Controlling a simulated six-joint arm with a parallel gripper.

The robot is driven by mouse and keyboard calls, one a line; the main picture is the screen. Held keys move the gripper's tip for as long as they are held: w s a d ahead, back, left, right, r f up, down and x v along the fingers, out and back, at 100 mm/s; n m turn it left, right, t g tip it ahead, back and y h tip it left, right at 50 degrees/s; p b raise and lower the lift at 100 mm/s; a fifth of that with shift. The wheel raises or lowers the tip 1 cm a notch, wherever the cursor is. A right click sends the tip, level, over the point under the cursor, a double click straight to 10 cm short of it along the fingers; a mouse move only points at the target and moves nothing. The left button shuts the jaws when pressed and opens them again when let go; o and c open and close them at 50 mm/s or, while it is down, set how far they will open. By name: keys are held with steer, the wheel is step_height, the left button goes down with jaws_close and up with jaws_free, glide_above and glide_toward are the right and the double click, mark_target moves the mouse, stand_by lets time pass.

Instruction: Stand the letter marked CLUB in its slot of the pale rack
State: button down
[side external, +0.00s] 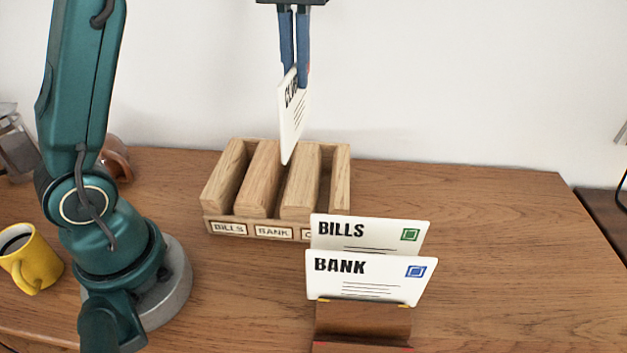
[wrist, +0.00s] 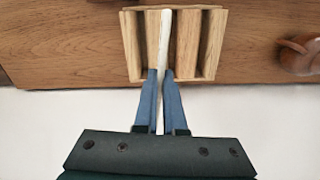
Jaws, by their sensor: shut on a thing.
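My gripper (side external: 295,78) is shut on the white CLUB letter (side external: 292,128), which hangs upright and turned nearly edge-on to the side camera. Its print is partly covered by the fingers. The pale wooden rack (side external: 215,222) stands on the table below it. The letter's lower corner overlaps the rack's far top edge in the side view; it looks held above the rack. In the wrist view the fingers (wrist: 161,76) grip the letter (wrist: 165,35) as a thin strip over the rack (wrist: 131,45). I cannot tell which slot is directly beneath.
A BILLS letter (side external: 372,233) and a BANK letter (side external: 365,275) stand in a brown holder (side external: 362,322) in front of the rack, hiding part of its third label. A yellow mug (side external: 32,262) stands left. The table's right side is clear.

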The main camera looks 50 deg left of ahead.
steer(key=shift+n, duration=0.7)
steer(key=w+d, duration=0.1)
steer(key=w, duration=0.1)
steer(key=w+d, duration=0.1)
steer(key=shift+w+d+f, duration=0.25)
steer(key=shift+d, duration=0.1)
steer(key=shift+f, duration=2.9)
step_height(320, 180, down, 8)
stand_by(2.0)
steer(key=c, duration=0.9)
jaws_free()
steer(key=shift+f, duration=0.1)
